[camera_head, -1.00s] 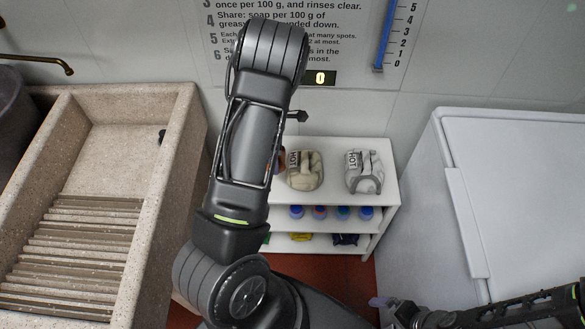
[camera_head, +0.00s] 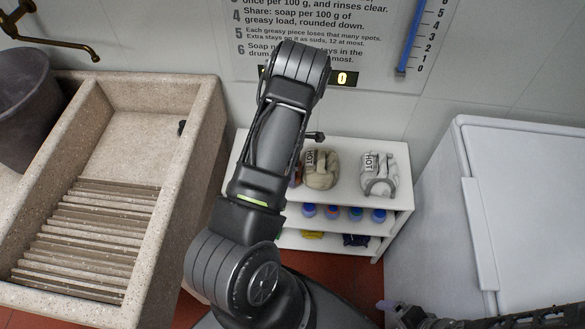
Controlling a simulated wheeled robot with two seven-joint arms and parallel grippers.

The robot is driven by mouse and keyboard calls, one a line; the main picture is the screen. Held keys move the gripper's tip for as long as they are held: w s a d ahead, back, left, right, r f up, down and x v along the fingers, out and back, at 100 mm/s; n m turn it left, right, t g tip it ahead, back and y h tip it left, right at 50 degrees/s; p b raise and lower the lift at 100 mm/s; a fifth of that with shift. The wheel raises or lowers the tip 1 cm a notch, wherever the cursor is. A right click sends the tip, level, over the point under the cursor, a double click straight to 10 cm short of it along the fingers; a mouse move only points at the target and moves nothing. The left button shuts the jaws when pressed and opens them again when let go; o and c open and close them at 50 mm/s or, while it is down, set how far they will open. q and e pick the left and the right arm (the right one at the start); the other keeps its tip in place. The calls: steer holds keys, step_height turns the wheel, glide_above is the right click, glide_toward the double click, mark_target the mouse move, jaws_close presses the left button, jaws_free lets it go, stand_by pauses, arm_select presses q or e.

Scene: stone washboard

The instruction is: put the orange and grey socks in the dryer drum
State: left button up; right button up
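I see no orange or grey sock and no dryer drum opening. One arm of mine, which looks like the left, rises through the middle and hides part of the shelf; its gripper is not in view. My other arm comes in low from the right edge. Its dark end, apparently my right gripper (camera_head: 400,314), is at the bottom, left of the white appliance (camera_head: 530,215). A small pale lavender piece (camera_head: 387,304) shows at its tip. I cannot tell whether it is held or what it is.
A stone washboard sink (camera_head: 207,150) stands left, with a grey bucket (camera_head: 28,125) and brass tap (camera_head: 60,40).

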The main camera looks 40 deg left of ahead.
arm_select(q)
steer(key=shift+f, duration=0.2)
steer(key=o, duration=1.4)
steer(key=shift+r, duration=0.1)
steer(key=shift+r, duration=0.1)
step_height(320, 180, up, 12)
